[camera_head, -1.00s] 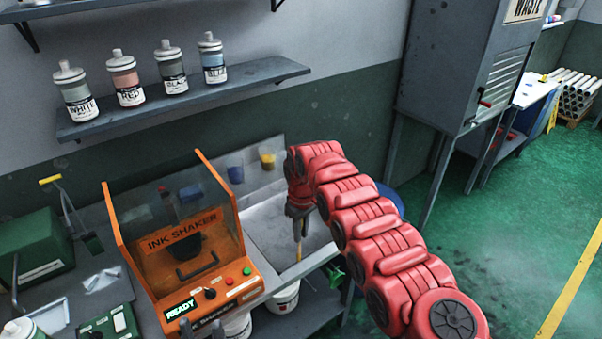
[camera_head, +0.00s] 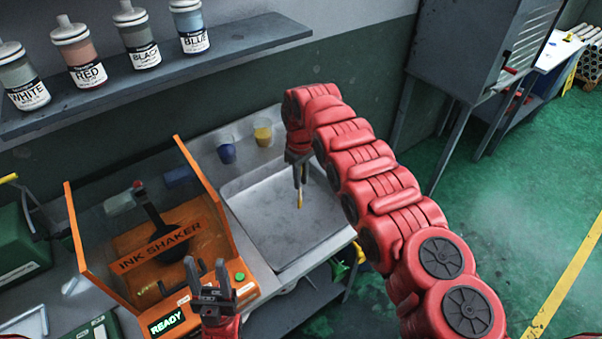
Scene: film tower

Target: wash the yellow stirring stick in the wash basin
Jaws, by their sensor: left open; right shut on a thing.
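The yellow stirring stick (camera_head: 299,200) hangs tip down from my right gripper (camera_head: 299,181), which is shut on it. Only its lower part shows below the fingers. The grey wash basin (camera_head: 268,222) lies below and around it in the picture. Whether the tip touches the basin floor, I cannot tell. My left gripper (camera_head: 210,275) is open and empty, fingers up, in front of the ink shaker.
The orange ink shaker (camera_head: 160,248) with clear panels stands left of the basin. A blue cup (camera_head: 227,151) and a yellow cup (camera_head: 263,135) stand behind the basin. A shelf (camera_head: 230,42) of ink bottles hangs above. Green floor lies open at right.

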